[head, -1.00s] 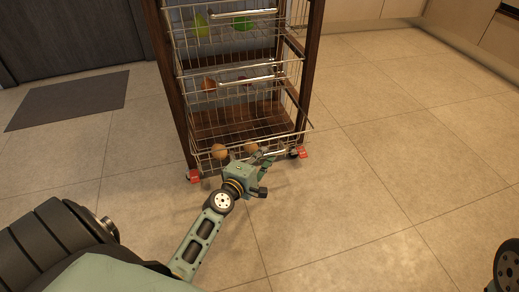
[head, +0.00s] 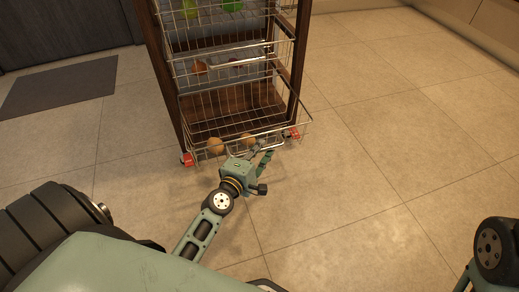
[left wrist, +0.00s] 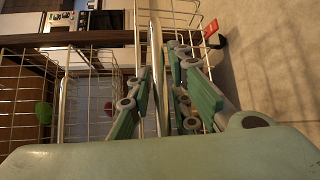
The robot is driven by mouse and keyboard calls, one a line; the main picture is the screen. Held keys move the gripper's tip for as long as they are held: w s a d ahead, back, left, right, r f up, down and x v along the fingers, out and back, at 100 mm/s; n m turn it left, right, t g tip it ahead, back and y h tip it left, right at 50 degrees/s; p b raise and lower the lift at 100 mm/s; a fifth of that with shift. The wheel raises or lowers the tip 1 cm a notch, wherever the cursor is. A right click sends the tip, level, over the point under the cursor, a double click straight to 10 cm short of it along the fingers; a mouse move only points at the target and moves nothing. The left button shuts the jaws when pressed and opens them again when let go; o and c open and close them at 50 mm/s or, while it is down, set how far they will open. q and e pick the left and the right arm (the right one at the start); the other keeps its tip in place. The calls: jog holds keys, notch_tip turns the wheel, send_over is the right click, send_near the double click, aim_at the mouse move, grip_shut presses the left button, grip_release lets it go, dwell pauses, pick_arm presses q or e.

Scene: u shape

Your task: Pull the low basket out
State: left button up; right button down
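The low basket (head: 283,142) is a wire basket at the bottom of a dark wooden rack, with round brown items (head: 248,139) near its front. Its front sticks out a little past the rack's front feet. My left gripper (head: 263,156) is at the middle-right of the basket's front. The exact finger contact is partly hidden. My right gripper is out of view.
Wire baskets (head: 225,65) with colored items sit above in the same rack. Red parts (head: 292,133) are at its front feet. A dark mat (head: 58,83) lies to the left. The tiled floor on the right and in front is free.

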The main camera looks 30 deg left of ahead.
pick_arm(q)
jog(key=shift+o, duration=0.9)
jog(key=s+r, duration=0.1)
jog(key=s, duration=1.1)
jog(key=shift+d+r, duration=0.35)
jog(key=shift+d, duration=0.1)
jog(key=shift+w, duration=0.1)
